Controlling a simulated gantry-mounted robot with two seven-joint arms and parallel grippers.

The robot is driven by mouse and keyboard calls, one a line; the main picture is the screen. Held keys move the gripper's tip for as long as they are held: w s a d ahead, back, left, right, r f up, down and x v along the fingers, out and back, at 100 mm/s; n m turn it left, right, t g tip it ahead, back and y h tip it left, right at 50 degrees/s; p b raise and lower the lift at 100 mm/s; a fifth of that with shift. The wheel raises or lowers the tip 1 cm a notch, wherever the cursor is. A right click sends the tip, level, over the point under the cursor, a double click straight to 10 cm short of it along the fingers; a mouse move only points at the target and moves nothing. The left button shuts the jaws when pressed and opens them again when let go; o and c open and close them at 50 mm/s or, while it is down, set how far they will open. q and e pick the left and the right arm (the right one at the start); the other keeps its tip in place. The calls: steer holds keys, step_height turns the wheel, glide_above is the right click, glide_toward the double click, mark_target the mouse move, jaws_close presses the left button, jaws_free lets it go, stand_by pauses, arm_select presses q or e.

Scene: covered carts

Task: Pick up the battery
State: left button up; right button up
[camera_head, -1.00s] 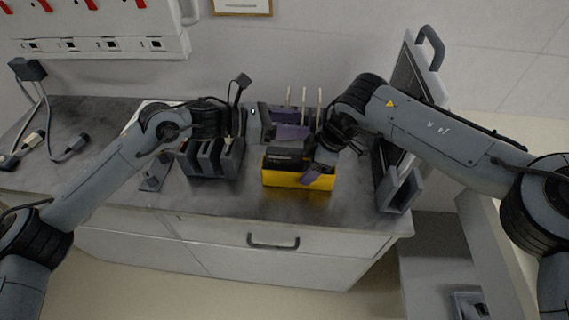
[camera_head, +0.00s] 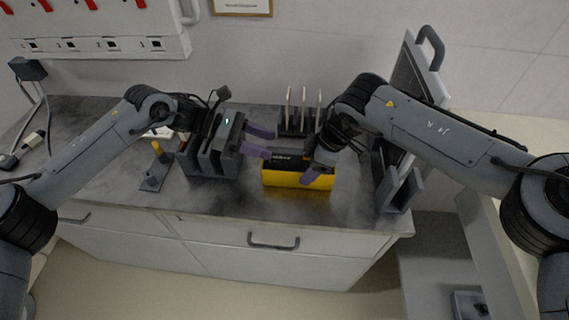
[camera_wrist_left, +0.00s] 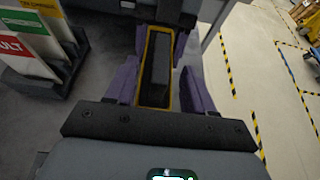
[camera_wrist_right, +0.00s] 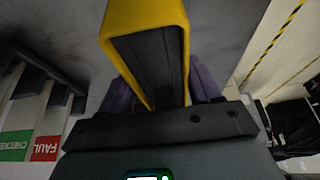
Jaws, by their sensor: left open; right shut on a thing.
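The battery appears to be the yellow-and-black block (camera_head: 297,180), sitting on the grey bench top in the head view. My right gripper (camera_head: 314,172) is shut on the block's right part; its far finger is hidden. In the right wrist view the yellow shell (camera_wrist_right: 184,50) with its dark recess lies between the purple fingers. My left gripper (camera_head: 266,141) is open and empty, just above and left of the block. In the left wrist view the yellow-rimmed block (camera_wrist_left: 157,68) shows between the spread fingers; I cannot tell whether they touch it.
A dark slotted holder (camera_head: 207,163) stands left of the block, partly behind my left gripper. A rack (camera_head: 296,124) with upright cards stands behind. A grey stand (camera_head: 401,190) is at the right. Bare bench lies in front of the block.

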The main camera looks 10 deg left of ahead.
mark_target(282, 150)
arm_select(q)
steer(key=shift+x, duration=2.95)
steer(key=shift+s, duration=0.1)
jaws_close()
steer(key=shift+r, duration=0.1)
